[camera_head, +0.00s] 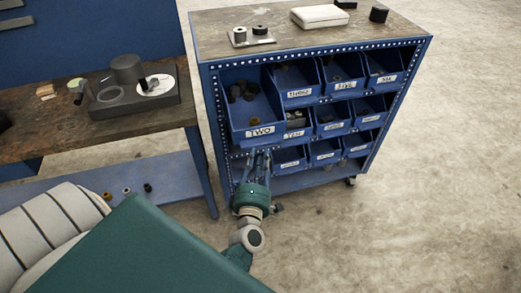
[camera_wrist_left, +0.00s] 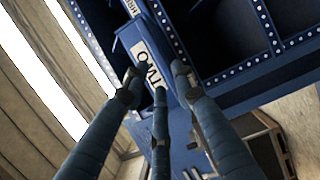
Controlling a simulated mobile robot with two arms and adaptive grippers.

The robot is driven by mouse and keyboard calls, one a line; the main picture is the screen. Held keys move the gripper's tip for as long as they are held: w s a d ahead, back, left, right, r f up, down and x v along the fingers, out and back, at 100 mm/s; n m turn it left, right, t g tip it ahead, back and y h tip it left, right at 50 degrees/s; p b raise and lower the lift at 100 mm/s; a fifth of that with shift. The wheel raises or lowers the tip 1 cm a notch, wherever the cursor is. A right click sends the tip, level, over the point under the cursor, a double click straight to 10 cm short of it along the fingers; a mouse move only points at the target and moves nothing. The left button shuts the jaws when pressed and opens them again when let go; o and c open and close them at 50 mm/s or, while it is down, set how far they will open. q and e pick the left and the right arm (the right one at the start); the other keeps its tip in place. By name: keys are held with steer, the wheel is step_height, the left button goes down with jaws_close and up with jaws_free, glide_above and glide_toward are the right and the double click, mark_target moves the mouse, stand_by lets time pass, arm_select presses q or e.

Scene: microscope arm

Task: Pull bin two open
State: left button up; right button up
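Bin two (camera_head: 239,111) is a blue bin with a white "TWO" label, at the upper left of the blue rack. It sticks out farther than its neighbours and holds several dark round parts. My left gripper (camera_head: 257,154) is just below its label, fingers pointing up at the bin's front. In the left wrist view the gripper (camera_wrist_left: 156,76) has its fingers spread apart, with bin two's front (camera_wrist_left: 126,40) and label beyond and between them. Whether a finger touches the bin I cannot tell. My right gripper is not in view.
The rack (camera_head: 206,92) holds several other labelled blue bins and has a wooden top (camera_head: 272,20) with small items on it. A workbench (camera_head: 25,145) with a dark device (camera_head: 122,100) stands to the left. Bare floor (camera_head: 430,190) lies in front and to the right.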

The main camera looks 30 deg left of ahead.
arm_select(q)
steer(key=shift+v, duration=1.5)
steer(key=shift+f, duration=0.1)
steer(key=s+d+f+m+g+h, duration=0.1)
steer(key=d+f+m+h, duration=0.3)
steer(key=f, duration=0.5)
steer(key=s+d+f+m+g+h, duration=0.1)
steer(key=s+d+f+m+h, duration=0.1)
steer(key=d+f+m, duration=0.55)
steer(key=s+d+f+m+g+h, duration=0.1)
steer(key=s+f+m+g+h, duration=0.15)
steer(key=s+f, duration=0.4)
steer(key=s+d+f+m+g+h, duration=0.1)
steer(key=s+d+f+m+g, duration=0.2)
steer(key=f, duration=0.7)
steer(key=s+a+f+m+g, duration=0.2)
steer(key=s+f+m, duration=0.1)
steer(key=s, duration=0.6)
steer(key=s+a+f+m+g+y, duration=0.1)
steer(key=s+a+f+m+g, duration=0.2)
steer(key=s+f, duration=0.3)
steer(key=s+a+f+m+g, duration=0.2)
steer(key=s+f+m, duration=0.1)
steer(key=s, duration=1.1)
steer(key=shift+a+f, duration=0.35)
steer(key=shift+f, duration=0.5)
